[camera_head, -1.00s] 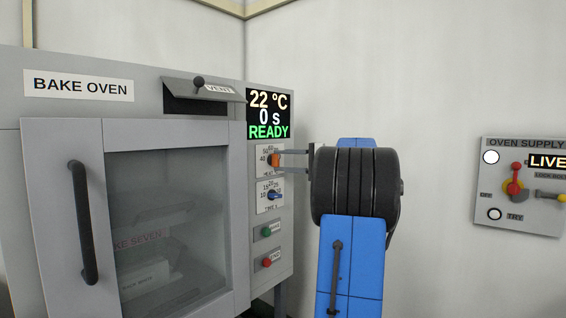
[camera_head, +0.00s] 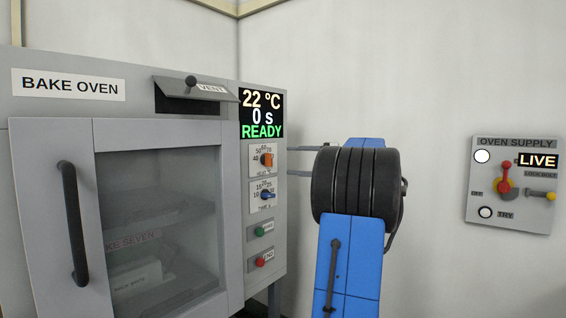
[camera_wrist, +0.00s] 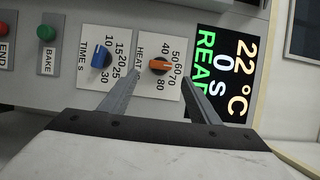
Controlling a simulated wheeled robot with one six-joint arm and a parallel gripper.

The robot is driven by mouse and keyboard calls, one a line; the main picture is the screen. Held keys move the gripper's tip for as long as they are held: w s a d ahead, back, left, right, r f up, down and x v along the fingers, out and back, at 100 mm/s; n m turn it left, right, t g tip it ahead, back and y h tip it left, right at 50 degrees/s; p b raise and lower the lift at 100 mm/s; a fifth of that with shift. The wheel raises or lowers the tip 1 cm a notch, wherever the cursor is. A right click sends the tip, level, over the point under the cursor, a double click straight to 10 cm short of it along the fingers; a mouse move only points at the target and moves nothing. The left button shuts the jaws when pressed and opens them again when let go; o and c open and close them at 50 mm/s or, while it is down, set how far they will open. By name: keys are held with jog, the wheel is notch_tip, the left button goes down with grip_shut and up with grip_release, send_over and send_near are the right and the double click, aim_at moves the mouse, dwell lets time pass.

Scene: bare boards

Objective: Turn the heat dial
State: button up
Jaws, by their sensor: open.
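The orange heat dial (camera_head: 267,160) sits on the bake oven's control panel, below the lit display. In the wrist view the heat dial (camera_wrist: 159,66) lies ahead of and between my fingertips, on a white plate marked 40 to 80. Its narrow end points to the right of that picture, toward the middle numbers. My gripper (camera_wrist: 160,80) is open and empty, with a finger on either side of the dial's line. In the head view my gripper (camera_head: 289,161) is right of the dial, its fingertips by the panel's right edge and apart from the dial.
The blue time dial (camera_head: 267,195) is just below, then green (camera_head: 260,232) and red (camera_head: 260,263) buttons. The display (camera_head: 262,113) reads 22 °C, 0 s, READY. The oven supply panel (camera_head: 512,215) on the right wall shows LIVE.

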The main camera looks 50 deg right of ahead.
jog(key=v, duration=1)
jog(key=shift+s, duration=0.1)
jog(key=w+a+f+n+g, duration=0.1)
jog(key=w+a+f+g, duration=0.3)
jog(key=a, duration=0.8)
jog(key=a+f+n+g+h, duration=0.1)
jog(key=a+f+g, duration=0.1)
jog(key=a+f, duration=0.65)
jog(key=w+a+f+n+g, duration=0.1)
jog(key=w+a+f+g, duration=0.2)
jog(key=a, duration=1.1)
jog(key=s+a+f+n+g+h, duration=0.1)
jog(key=s+a+f+n+h, duration=0.2)
jog(key=s+a+f, duration=0.5)
jog(key=s+a+f+n+g+h, duration=0.1)
jog(key=s+a+f+n+h, duration=0.3)
jog(key=s+f, duration=0.9)
jog(key=a+n, duration=0.2)
jog(key=a, duration=0.2)
jog(key=shift+s+f+n, duration=0.15)
jog(key=shift+f+n, duration=0.15)
jog(key=shift+f, duration=0.1)
